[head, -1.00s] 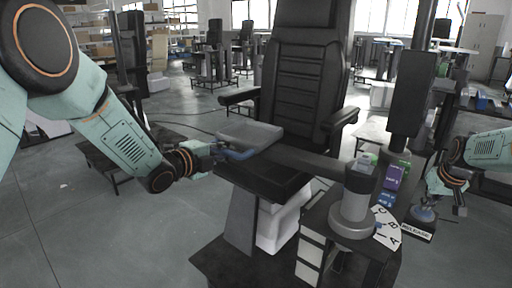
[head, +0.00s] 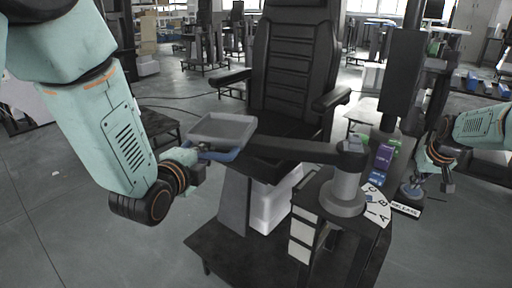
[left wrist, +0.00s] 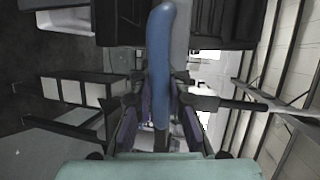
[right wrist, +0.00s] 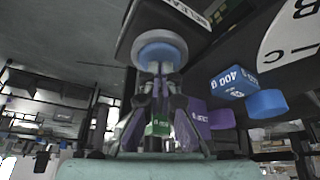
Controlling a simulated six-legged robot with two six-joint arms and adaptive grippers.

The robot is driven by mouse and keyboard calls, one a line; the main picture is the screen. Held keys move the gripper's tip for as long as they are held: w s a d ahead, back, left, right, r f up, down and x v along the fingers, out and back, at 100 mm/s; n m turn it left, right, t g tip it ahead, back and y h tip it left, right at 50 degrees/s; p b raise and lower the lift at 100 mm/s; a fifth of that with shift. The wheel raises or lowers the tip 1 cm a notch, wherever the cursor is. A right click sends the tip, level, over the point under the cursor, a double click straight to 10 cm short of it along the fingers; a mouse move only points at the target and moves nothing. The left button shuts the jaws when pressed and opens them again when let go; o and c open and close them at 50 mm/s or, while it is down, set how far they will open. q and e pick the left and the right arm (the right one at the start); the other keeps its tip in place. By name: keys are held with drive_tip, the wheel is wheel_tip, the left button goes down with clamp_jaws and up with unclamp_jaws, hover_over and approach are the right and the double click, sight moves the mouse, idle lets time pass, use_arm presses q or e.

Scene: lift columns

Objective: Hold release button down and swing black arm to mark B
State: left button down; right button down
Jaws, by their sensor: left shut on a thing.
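The black arm (head: 297,149) runs left from the top of a grey column (head: 346,188) across the front of the chair. Its left end carries a grey tray (head: 222,130) and a blue handle (head: 222,156). My left gripper (head: 197,160) is shut on the blue handle, which also stands between its fingers in the left wrist view (left wrist: 160,60). The lettered dial (head: 377,207), with A, B and C, lies at the column's foot. My right gripper (right wrist: 157,82) looks shut, its fingertips against the blue release button (right wrist: 160,48) beside the RELEASE label (head: 405,208).
A black chair (head: 295,80) stands behind the arm. A purple block (head: 383,157) and a blue 400 g weight (right wrist: 233,83) sit near the dial. A black upright post (head: 402,75) rises behind them. Floor at the lower left is clear.

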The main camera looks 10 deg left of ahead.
use_arm(q)
drive_tip(key=shift+w+a+r, duration=0.1)
drive_tip(key=shift+w+r, duration=0.05)
drive_tip(key=shift+r, duration=0.05)
